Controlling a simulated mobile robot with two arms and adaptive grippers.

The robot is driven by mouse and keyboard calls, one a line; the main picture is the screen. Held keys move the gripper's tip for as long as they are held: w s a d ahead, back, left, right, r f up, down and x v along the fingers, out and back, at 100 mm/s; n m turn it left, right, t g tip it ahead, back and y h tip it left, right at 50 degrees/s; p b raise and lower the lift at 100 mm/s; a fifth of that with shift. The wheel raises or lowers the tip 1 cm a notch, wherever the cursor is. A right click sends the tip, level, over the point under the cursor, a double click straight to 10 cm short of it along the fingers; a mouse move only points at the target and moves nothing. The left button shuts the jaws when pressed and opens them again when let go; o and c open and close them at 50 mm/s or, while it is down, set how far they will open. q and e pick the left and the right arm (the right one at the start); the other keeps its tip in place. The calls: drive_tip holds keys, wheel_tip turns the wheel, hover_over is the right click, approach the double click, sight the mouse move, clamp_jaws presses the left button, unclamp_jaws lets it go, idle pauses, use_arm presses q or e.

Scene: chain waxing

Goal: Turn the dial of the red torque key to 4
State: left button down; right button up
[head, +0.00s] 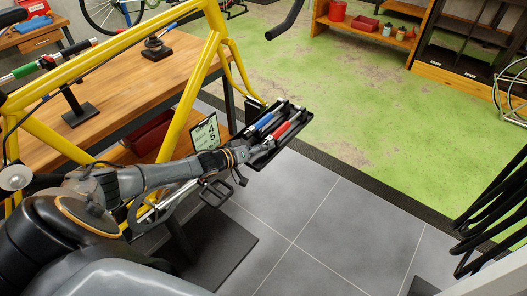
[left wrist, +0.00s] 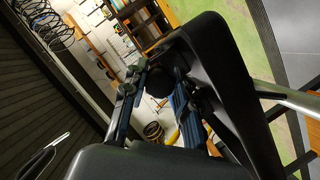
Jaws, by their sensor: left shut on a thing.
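The red torque key (head: 284,130) lies in a black tray (head: 303,117) beside the bike frame, with its near end towards my gripper. The blue torque key (head: 264,121) lies next to it in the same tray. My left gripper (head: 262,147) is at the near end of the red key and shut on it. The gripper covers the dial, and its setting cannot be read. In the left wrist view my fingers (left wrist: 158,95) close around a dark part beside the black tray wall (left wrist: 233,75).
A card showing 4 and 5 (head: 206,134) hangs left of the tray. The yellow bike frame (head: 190,95) stands close to my left arm, before a wooden workbench (head: 125,88). A shelf (head: 370,22) stands at the back.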

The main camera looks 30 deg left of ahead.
use_arm(q)
drive_tip(key=shift+n+b, duration=0.3)
drive_tip(key=shift+h, duration=0.3)
drive_tip(key=c, duration=1.3)
unclamp_jaws()
drive_tip(key=shift+s, duration=0.1)
drive_tip(key=shift+s+a, duration=0.2)
drive_tip(key=shift+s, duration=0.15)
drive_tip(key=v, duration=0.6)
drive_tip(key=shift+s+r, duration=0.15)
drive_tip(key=shift+s, duration=0.1)
